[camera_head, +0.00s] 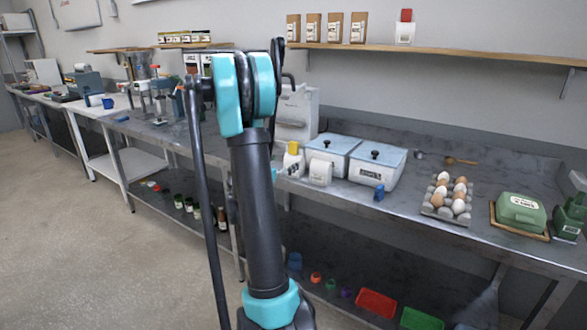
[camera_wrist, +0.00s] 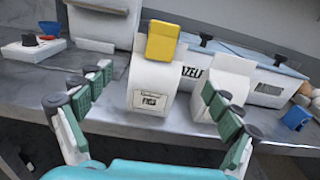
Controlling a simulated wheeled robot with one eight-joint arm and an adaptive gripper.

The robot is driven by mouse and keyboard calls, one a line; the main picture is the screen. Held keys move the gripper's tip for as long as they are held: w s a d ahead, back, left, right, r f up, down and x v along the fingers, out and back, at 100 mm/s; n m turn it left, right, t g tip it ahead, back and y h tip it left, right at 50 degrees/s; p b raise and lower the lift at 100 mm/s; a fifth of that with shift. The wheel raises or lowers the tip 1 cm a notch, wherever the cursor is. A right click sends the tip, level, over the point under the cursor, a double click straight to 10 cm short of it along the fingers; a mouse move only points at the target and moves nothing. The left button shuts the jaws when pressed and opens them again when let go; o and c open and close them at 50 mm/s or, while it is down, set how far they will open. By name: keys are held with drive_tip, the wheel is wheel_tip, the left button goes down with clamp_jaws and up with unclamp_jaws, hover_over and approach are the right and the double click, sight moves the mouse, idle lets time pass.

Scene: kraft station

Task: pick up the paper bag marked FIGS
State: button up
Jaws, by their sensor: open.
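A white paper bag (camera_wrist: 152,86) with a yellow piece (camera_wrist: 162,41) at its top stands upright on the metal counter in the wrist view. Its small front label seems to read FIGS. My gripper (camera_wrist: 158,82) is open and empty, its green-padded fingers spread to either side, with the bag ahead between them. A second white bag (camera_wrist: 228,80) stands close on its right, partly behind the right finger; no label on it shows. In the head view the yellow-topped bag (camera_head: 293,163) and the second bag (camera_head: 320,172) stand just right of my arm, which hides most of the gripper.
White bins with blue lids (camera_head: 377,165) stand close behind the bags, one lettered in part AZEL. A tall white appliance (camera_head: 297,112) is behind left. A small blue item (camera_head: 379,192), an egg tray (camera_head: 436,213) and a green carton (camera_head: 519,210) lie farther right.

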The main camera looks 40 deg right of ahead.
sight(293, 155)
drive_tip(key=shift+x, duration=3.85)
drive_tip(key=shift+w, duration=0.15)
drive_tip(key=shift+c, duration=0.6)
drive_tip(key=c, duration=1.9)
drive_tip(key=shift+o, duration=0.2)
